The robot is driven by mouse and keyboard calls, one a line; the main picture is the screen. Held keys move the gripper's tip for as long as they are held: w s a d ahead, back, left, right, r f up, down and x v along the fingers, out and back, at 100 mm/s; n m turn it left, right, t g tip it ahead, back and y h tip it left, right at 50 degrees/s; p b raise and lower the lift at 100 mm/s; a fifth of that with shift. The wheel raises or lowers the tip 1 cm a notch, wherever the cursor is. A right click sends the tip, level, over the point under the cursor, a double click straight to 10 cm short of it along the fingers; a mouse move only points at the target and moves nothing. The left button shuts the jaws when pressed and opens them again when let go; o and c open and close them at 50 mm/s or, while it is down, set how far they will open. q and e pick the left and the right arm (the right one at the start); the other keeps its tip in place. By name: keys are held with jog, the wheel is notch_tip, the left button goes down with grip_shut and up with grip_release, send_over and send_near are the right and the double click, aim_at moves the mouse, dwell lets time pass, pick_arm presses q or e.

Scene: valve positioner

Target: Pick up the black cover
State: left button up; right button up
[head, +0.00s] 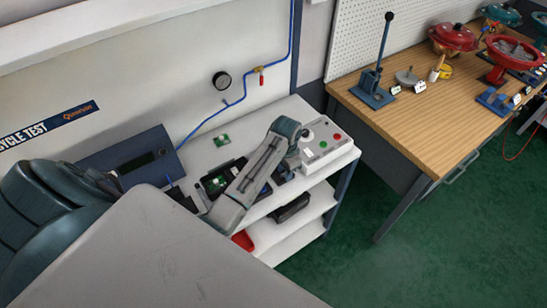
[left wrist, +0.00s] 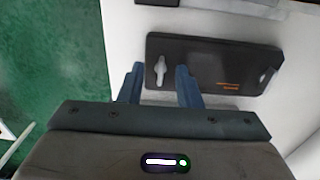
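The black cover (left wrist: 215,60) lies flat on a white surface in the left wrist view.
An open housing with a green board (head: 216,183) lies left of my gripper on the cart. A white button box (head: 326,145) stands close on its right. A dark object (head: 290,207) and a red one (head: 243,240) are lower down. A wooden workbench (head: 420,120) stands at right.

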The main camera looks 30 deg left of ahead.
pick_arm(q)
jog(key=shift+w+f, duration=0.1)
jog(key=shift+f, duration=0.15)
jog(key=shift+c, duration=0.2)
jog(key=shift+r, duration=0.1)
grip_shut()
